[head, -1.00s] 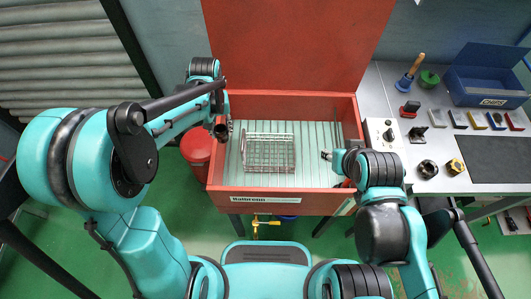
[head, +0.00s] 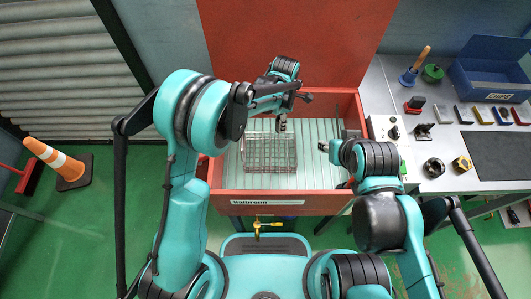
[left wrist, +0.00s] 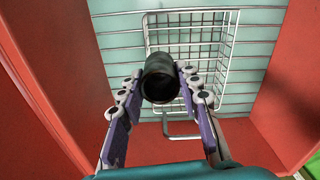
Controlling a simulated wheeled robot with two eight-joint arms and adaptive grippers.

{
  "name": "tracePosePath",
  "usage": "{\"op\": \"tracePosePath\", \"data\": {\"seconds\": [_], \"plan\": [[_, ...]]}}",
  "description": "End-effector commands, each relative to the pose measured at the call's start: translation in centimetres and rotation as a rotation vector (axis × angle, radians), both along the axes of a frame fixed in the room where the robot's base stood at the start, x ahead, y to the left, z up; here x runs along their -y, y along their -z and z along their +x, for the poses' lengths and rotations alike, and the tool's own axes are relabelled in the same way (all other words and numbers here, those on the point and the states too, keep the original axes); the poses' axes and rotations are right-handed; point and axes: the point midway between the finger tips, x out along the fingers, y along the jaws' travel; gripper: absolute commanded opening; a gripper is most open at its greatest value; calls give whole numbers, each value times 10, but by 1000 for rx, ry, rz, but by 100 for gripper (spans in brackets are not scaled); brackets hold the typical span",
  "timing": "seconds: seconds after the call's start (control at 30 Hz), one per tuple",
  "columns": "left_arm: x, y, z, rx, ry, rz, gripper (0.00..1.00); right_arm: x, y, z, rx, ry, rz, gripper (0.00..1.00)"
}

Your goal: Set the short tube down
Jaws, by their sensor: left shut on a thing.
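My left gripper (head: 282,124) is over the red washing tub, above the back right part of the wire basket (head: 270,166). In the left wrist view its purple-sided fingers (left wrist: 162,90) are shut on the short tube (left wrist: 161,80), a dark, hollow cylinder seen almost end-on. The basket (left wrist: 228,42) shows behind and below the tube. In the head view the tube is too small and dark to tell from the fingers. My right gripper (head: 324,147) is over the tub, right of the basket; its finger gap is too small to read.
The red tub (head: 232,206) has a pale slatted floor (head: 318,175), with bare room right of the basket. A raised red lid (head: 290,45) stands behind. A grey bench (head: 440,150) with tools and a blue bin (head: 490,75) is at right.

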Motion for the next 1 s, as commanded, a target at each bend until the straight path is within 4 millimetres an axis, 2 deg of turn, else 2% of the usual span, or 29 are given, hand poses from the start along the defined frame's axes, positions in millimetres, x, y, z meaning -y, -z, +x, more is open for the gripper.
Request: {"op": "tracePosePath", "data": {"seconds": [0.3,0.5,0.67,0.9,1.0], "plan": [[-63,46,-33,0,-7,0,0,0,27,0,0,0,0,40],[-92,64,-49,0,-5,0,0,0,38,0,0,0,0,40],[-99,70,-52,0,-2,0,0,0,40,0,0,0,0,40],[-98,104,-52,-1,-1,2,0,0,58,0,0,0,0,40],[-98,108,-53,-1,-1,2,0,0,59,0,0,0,0,40]]}}
